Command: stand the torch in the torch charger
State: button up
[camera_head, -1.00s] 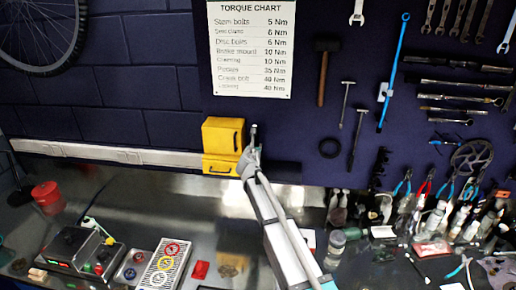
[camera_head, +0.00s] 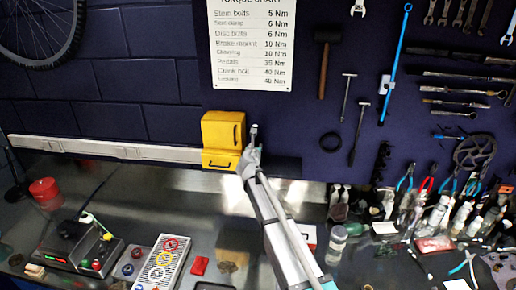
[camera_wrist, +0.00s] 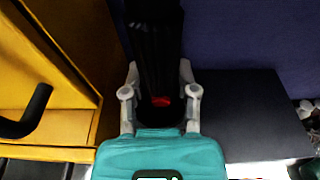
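My gripper (camera_head: 253,143) is raised at the back of the bench, just right of the yellow cabinet. In the wrist view its two pale fingers (camera_wrist: 160,92) close on either side of a long black ribbed body with a red spot, which looks like the torch (camera_wrist: 157,48). The torch points away from the teal palm, and its far end runs out of the frame. I cannot make out the torch in the head view. A boxy unit with a black top and red and green lights (camera_head: 75,248), possibly the torch charger, sits at the front left.
The yellow cabinet (camera_head: 222,130) with black handles stands close left of my gripper. A dark block (camera_wrist: 245,115) is close on its right. Bare steel shows at centre left.

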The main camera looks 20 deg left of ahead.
jog(key=o, duration=0.5)
jog(key=shift+o, duration=0.2)
jog(key=shift+s, duration=0.1)
dwell(0.8)
